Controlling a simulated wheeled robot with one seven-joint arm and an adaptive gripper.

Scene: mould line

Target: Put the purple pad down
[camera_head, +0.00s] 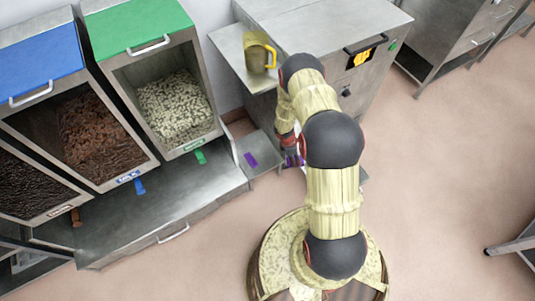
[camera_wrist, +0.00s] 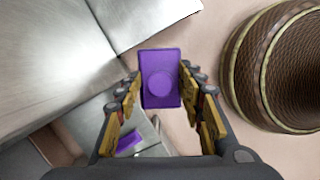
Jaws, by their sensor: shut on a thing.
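The purple pad (camera_wrist: 160,75), a rectangular block with a round raised middle, sits between the fingertips of my gripper (camera_wrist: 161,88) in the wrist view. The gripper is shut on it and the pinkish floor shows behind the pad. In the head view my gripper (camera_head: 291,152) is beside the small metal shelf, with only slivers of purple showing around it. A separate flat purple patch (camera_head: 250,159) lies on that small shelf (camera_head: 263,147). This patch also shows at lower left in the wrist view (camera_wrist: 128,142).
Bins with a blue lid (camera_head: 35,55) and a green lid (camera_head: 134,24) stand at left above a metal ledge (camera_head: 165,205). A yellow-handled jug (camera_head: 257,56) stands on a side shelf by the metal cabinet (camera_head: 345,28). Open floor (camera_head: 450,160) lies at right.

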